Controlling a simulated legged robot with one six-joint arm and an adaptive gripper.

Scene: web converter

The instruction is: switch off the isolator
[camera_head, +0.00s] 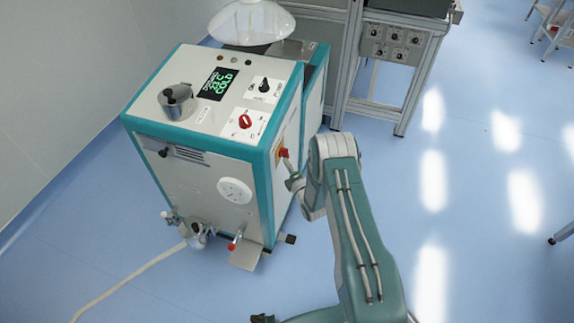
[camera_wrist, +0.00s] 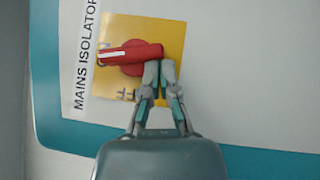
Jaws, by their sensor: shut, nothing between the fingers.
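The isolator is a red rotary handle (camera_wrist: 118,54) on a yellow plate (camera_wrist: 152,32), beside a printed "MAINS ISOLATOR" label (camera_wrist: 85,60). In the wrist view the handle lies nearly level across the picture, crosswise to the label's line of text. My gripper (camera_wrist: 158,70) is shut and empty. Its fingertips are at the handle's right end, just below its edge; I cannot tell whether they touch. In the head view the red handle (camera_head: 283,153) shows on the machine's right side face, with my gripper close in front and partly hidden by my arm.
The white and teal machine (camera_head: 190,160) has a display (camera_head: 218,84), a black knob (camera_head: 264,85) and a red knob (camera_head: 245,121) on top. A hose (camera_head: 130,287) runs over the floor at its left. A metal frame bench (camera_head: 395,60) stands behind.

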